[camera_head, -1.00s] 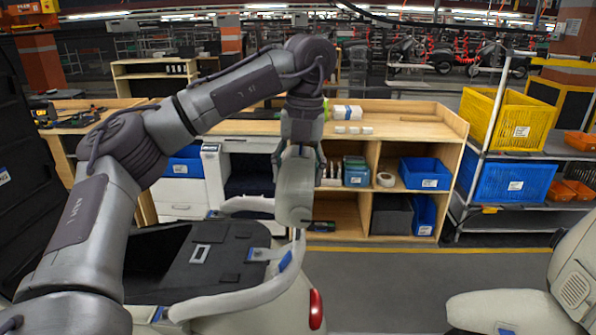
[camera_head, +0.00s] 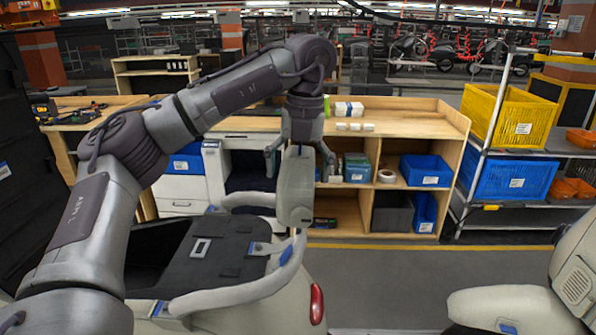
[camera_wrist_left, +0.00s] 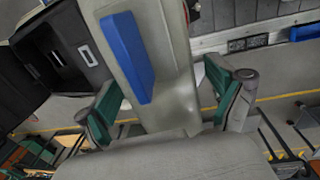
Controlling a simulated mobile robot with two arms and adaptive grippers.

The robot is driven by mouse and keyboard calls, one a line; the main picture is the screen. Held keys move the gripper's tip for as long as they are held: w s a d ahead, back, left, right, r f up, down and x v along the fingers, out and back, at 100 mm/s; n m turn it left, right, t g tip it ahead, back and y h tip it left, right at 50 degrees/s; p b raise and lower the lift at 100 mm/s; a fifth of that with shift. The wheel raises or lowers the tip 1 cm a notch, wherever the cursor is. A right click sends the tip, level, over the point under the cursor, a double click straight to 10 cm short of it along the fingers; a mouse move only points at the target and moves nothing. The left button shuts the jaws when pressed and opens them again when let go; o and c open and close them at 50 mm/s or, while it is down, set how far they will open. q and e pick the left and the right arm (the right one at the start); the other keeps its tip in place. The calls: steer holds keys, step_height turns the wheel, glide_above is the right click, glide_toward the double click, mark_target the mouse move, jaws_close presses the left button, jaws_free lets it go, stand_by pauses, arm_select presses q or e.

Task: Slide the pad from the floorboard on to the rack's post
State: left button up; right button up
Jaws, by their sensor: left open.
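The pad (camera_head: 294,187) is a pale grey upright block in the head view. It stands over the rear of the scooter, with a thin post (camera_head: 299,236) below it; its seating on the post is hidden. The dark flat area (camera_head: 218,255), seemingly the floorboard, lies to its left. My left gripper (camera_head: 300,165) is open around the pad's top, with a finger at each side. In the left wrist view the pad (camera_wrist_left: 178,75) shows a blue strip and lies between the spread fingers of the gripper (camera_wrist_left: 163,98). My right gripper is out of view.
A pale curved rail (camera_head: 240,300) edges the dark area. A wooden shelf (camera_head: 440,118) with blue bins stands behind. A metal shelf (camera_head: 468,180) with yellow and blue crates is at right. Another pale scooter part (camera_head: 510,310) is at front right. Floor between is clear.

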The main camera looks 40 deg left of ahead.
arm_select(q)
step_height(320, 180, up, 12)
steer(key=shift+w+d, duration=0.25)
steer(key=shift+d, duration=0.15)
steer(key=shift+f, duration=0.1)
